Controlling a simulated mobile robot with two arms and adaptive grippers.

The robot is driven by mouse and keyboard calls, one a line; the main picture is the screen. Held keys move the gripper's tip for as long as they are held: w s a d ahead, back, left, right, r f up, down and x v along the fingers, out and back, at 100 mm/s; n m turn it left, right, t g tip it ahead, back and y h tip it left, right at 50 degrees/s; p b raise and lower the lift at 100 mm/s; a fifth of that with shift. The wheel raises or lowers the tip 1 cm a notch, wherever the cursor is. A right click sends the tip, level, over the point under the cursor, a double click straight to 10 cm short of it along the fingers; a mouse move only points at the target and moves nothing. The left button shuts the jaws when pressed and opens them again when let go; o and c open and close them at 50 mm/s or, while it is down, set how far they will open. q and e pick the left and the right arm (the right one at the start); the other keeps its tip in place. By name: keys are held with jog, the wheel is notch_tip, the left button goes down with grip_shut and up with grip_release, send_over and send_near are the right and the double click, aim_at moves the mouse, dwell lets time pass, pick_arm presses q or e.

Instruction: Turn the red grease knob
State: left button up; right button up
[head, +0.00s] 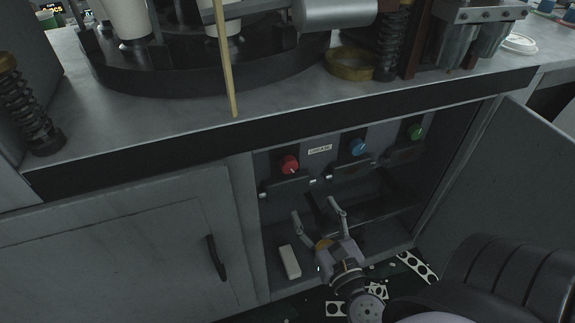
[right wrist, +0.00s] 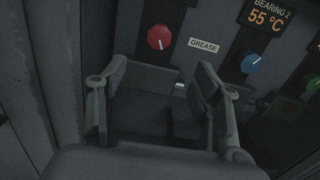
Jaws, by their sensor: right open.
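The red grease knob (head: 289,165) sits on the panel inside the open cabinet, at the left of a row of knobs. A white "GREASE" label (head: 320,148) is to its right. In the right wrist view the red knob (right wrist: 159,37) shows a pale pointer mark tilted toward the lower right. My right gripper (head: 318,207) is open and empty, below and a little right of the red knob in the head view. In the wrist view its two fingers (right wrist: 160,80) stand apart, with the knob beyond their tips. The gripper does not touch the knob. My left gripper is not seen.
A blue knob (head: 357,147) and a green knob (head: 416,132) are right of the red one. Dark ledges (head: 287,187) jut out below the knobs. A closed door (head: 120,250) is at left and an open door (head: 510,190) at right. A pale block (head: 290,262) stands low inside.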

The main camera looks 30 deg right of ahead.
aim_at(290, 168)
jog(key=x, duration=1.4)
jog(key=shift+w, duration=0.7)
jog(key=c, duration=1.2)
jog(key=shift+m, duration=0.3)
